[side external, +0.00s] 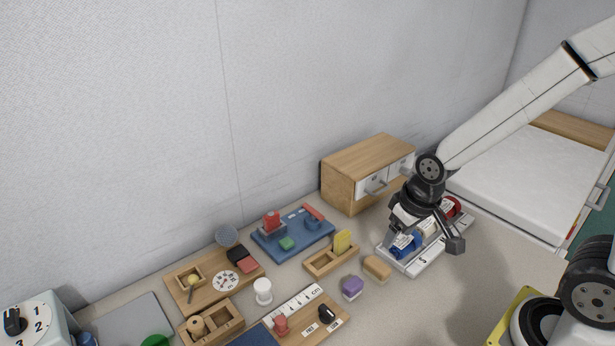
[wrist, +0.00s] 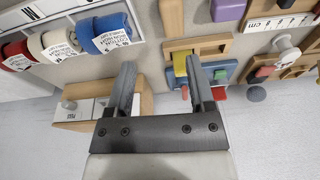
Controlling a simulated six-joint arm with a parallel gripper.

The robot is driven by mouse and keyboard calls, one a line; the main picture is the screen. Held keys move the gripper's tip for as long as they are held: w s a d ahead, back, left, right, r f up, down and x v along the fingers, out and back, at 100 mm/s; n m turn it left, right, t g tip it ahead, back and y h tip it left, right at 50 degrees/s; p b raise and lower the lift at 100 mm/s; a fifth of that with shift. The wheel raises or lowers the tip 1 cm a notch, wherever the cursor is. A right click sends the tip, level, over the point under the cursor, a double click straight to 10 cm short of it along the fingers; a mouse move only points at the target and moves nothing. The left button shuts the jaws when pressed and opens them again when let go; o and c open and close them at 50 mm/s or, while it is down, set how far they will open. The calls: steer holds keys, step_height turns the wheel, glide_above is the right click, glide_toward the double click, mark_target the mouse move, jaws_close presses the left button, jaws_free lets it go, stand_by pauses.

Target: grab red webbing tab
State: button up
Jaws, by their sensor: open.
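The red webbing tab (side external: 451,206) is a looped red band with a printed white label. It sits at the right end of a white tray (side external: 411,270), partly behind my gripper in the side view. In the wrist view the red tab (wrist: 16,54) is at the far upper left, beside a white one (wrist: 61,44) and a blue one (wrist: 105,34). The blue tab (side external: 404,246) also shows at the tray's left end in the side view. My gripper (wrist: 160,68) is open with nothing between its fingers. In the side view my gripper (side external: 425,240) hangs over the tray.
A wooden drawer cabinet (side external: 342,186) stands behind the tray, against the wall. A tan block (side external: 377,267) and a purple block (side external: 351,288) lie left of the tray. A wooden holder with a yellow piece (side external: 343,241) and a blue board (side external: 276,247) are farther left.

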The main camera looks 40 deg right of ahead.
steer(key=w+a+r+m+g, duration=0.15)
steer(key=w+m, duration=0.25)
steer(key=w, duration=0.4)
steer(key=w+a+m, duration=0.3)
steer(key=w+m, duration=0.1)
steer(key=w, duration=0.3)
steer(key=m, duration=0.9)
glide_above(271, 214)
steer(key=shift+s+d+f+g, duration=0.2)
steer(key=shift+s+d+g, duration=0.1)
steer(key=shift+g, duration=0.15)
steer(key=shift+w+a, duration=0.35)
steer(key=shift+a, duration=0.05)
steer(key=shift+d+f, duration=0.1)
steer(key=shift+f, duration=3.9)
jaws_close()
